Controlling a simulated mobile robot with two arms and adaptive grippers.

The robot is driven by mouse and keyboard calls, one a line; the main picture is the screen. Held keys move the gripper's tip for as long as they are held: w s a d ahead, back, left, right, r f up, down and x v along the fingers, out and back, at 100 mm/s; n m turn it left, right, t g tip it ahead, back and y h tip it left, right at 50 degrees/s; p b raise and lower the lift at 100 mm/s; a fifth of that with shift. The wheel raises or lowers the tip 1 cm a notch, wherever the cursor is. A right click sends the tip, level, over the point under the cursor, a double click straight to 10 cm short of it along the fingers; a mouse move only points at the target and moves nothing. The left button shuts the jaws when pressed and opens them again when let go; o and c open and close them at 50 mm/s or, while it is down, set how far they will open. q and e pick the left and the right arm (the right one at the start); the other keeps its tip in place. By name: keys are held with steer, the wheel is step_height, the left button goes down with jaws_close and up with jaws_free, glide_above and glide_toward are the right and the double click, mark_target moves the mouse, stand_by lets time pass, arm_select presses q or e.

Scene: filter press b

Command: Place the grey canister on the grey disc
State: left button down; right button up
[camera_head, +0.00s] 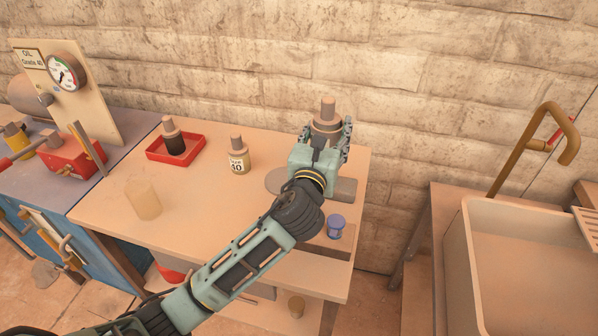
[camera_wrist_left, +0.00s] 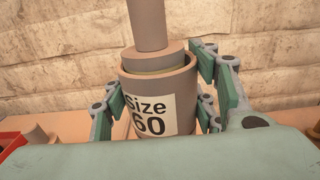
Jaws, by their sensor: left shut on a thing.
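The grey canister (camera_head: 327,124) is brownish grey, with a thick rod standing out of its top. In the left wrist view it (camera_wrist_left: 182,85) bears a "Size 60" label and stands about upright between the green finger pads. My left gripper (camera_head: 326,138) is shut on it near the right back of the table. The grey disc (camera_head: 279,181) lies on the table, left of and below the gripper in the head view, and is partly hidden by my left gripper and arm. The canister's base is hidden, so its height over the table is unclear. My right gripper is not in view.
A "Size 40" canister (camera_head: 237,160) stands left of the disc. A red tray (camera_head: 152,151) holds a dark canister (camera_head: 174,142). A pale cylinder (camera_head: 143,199) and a small blue cup (camera_head: 336,227) also stand on the table (camera_head: 200,205). The brick wall is close behind.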

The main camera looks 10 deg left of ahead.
arm_select(q)
steer(key=shift+w+a+f, duration=0.4)
steer(key=shift+a+f, duration=1.35)
steer(key=shift+a, duration=0.1)
steer(key=shift+w+a+f, duration=0.35)
steer(key=shift+a+f, duration=1.45)
steer(key=shift+a, duration=0.05)
steer(key=shift+w+a+f, duration=0.4)
steer(key=shift+a+f, duration=1.35)
steer(key=shift+a, duration=0.1)
steer(key=shift+b, duration=0.3)
steer(key=shift+f, duration=0.2)
steer(key=c, duration=0.7)
jaws_free()
